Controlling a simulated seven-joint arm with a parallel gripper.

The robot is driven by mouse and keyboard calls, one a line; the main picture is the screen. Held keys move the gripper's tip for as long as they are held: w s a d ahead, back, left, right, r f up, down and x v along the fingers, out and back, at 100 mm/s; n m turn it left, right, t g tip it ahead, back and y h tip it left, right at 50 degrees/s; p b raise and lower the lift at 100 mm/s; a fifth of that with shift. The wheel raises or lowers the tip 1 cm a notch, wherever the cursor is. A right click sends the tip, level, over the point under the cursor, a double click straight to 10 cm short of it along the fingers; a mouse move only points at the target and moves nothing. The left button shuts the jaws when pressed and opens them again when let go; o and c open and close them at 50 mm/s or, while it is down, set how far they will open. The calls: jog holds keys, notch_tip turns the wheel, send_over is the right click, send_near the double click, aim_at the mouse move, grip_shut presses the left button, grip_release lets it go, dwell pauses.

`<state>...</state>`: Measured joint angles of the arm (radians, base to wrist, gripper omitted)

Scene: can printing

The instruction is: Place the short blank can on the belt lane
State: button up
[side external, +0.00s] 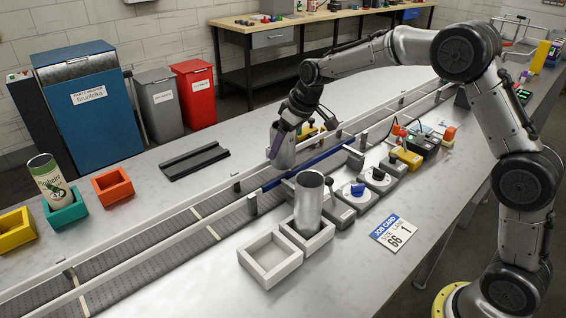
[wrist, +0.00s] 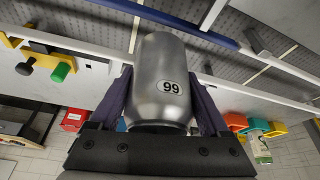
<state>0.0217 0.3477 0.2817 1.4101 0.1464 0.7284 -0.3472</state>
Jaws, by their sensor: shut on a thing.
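My gripper (side external: 281,133) is shut on a plain silver can (side external: 283,153), with its purple fingers on both sides of it. The wrist view shows the held can (wrist: 160,80) close up between the fingers (wrist: 160,103). Its oval label reads 99 in that upside-down view, so 66 the other way up. In the side view the can is upright at the belt lane (side external: 222,208), by the blue guide rail (side external: 318,157). I cannot tell whether its base touches the belt.
A taller silver can (side external: 309,200) stands in one white square holder (side external: 321,240); the other holder (side external: 270,272) is empty. A job card (side external: 391,233) reads 66 and 1. Knob boxes (side external: 357,191) line the near side. Yellow, teal and orange holders (side external: 113,187) sit at left.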

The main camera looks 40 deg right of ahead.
aim_at(294, 138)
jog(key=shift+f, duration=2.3)
jog(key=shift+f, duration=0.2)
jog(key=o, duration=1.1)
jog(key=shift+o, duration=0.2)
jog(key=shift+r, duration=0.15)
jog(key=shift+r, duration=0.3)
jog(key=v, duration=1.1)
jog(key=shift+s+d+r, duration=0.1)
jog(key=shift+s+r, duration=0.15)
jog(key=shift+s, duration=0.1)
